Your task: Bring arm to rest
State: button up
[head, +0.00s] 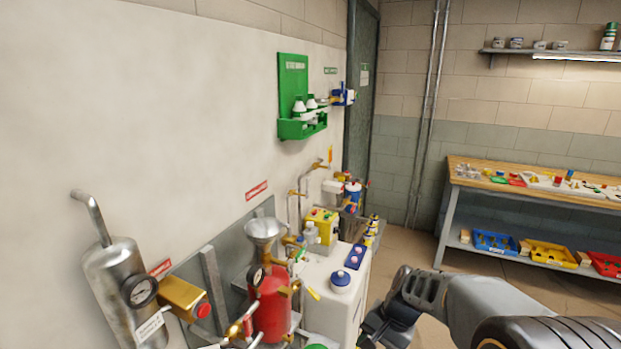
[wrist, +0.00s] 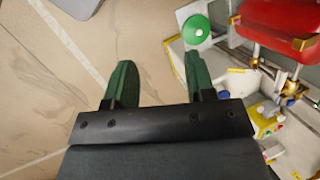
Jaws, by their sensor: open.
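My gripper (wrist: 158,82) shows in the wrist view with two green fingers spread apart and nothing between them. It hangs over bare floor, with the equipment to its right. In the head view my arm reaches in from the lower right, and the dark gripper (head: 390,322) is partly cut off by the bottom edge. It is to the right of the white cabinet (head: 340,310) and appears apart from it. The fingertips are hard to make out in the head view.
A red tank (head: 272,305) with a funnel and a steel cylinder (head: 125,290) with a gauge stand along the left wall. A green wall rack (head: 293,95) holds bottles. A workbench (head: 475,178) with coloured bins below stands at right. Floor (head: 425,240) between is clear.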

jog(key=s+d+r+n+t+h, duration=0.2)
jog(key=s+r+n+t+h, duration=0.2)
jog(key=s+r, duration=0.4)
jog(key=shift+s+d+r+n+t, duration=0.45)
jog(key=shift+r+n, duration=0.5)
jog(key=shift+n, duration=0.45)
